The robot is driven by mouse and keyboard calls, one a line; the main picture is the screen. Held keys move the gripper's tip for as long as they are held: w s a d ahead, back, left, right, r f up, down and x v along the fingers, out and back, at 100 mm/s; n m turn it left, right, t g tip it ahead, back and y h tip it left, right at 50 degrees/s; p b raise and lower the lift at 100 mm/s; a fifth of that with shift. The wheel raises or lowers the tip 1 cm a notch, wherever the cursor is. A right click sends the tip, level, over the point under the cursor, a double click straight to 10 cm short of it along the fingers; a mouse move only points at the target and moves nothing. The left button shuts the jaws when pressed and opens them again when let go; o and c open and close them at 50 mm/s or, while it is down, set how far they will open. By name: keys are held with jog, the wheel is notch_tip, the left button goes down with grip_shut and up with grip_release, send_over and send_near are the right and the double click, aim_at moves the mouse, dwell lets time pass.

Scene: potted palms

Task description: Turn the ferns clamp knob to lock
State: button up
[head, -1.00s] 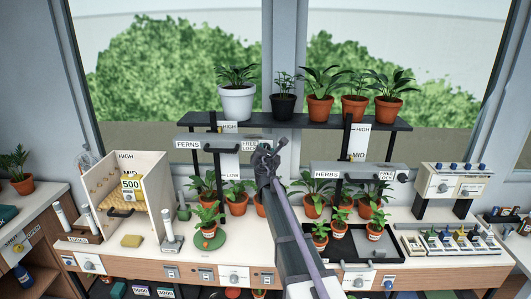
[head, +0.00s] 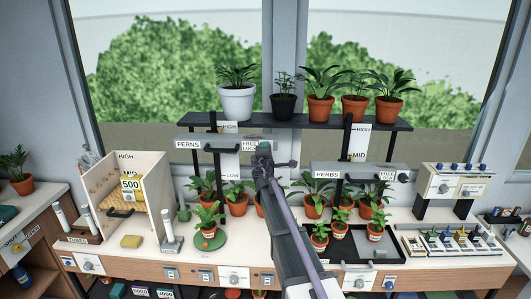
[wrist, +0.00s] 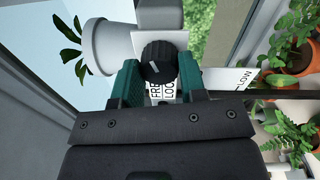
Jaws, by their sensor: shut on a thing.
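The ferns clamp knob (wrist: 158,60) is black and ridged, with a pale pointer line on its face. In the wrist view it sits between my gripper's two green fingers (wrist: 158,78), which are shut on its sides. A white label (wrist: 166,88) beside it reads FREE and LOCK, partly covered by the knob and fingers. I cannot tell clearly which word the pointer faces. In the head view my gripper (head: 263,147) is at the right end of the grey FERNS lamp bar (head: 225,144) and hides the knob.
A black shelf (head: 230,121) with several potted plants is just above. Potted ferns (head: 237,200) stand below the bar. The HERBS bar (head: 350,175) is to the right, with a black tray (head: 385,251) under it. A wooden box (head: 152,180) stands at the left.

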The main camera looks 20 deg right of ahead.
jog(key=shift+m, duration=2.1)
jog(key=o, duration=0.9)
jog(key=v, duration=1)
jog(key=shift+s+a+b, duration=0.2)
jog(key=shift+s+b, duration=0.1)
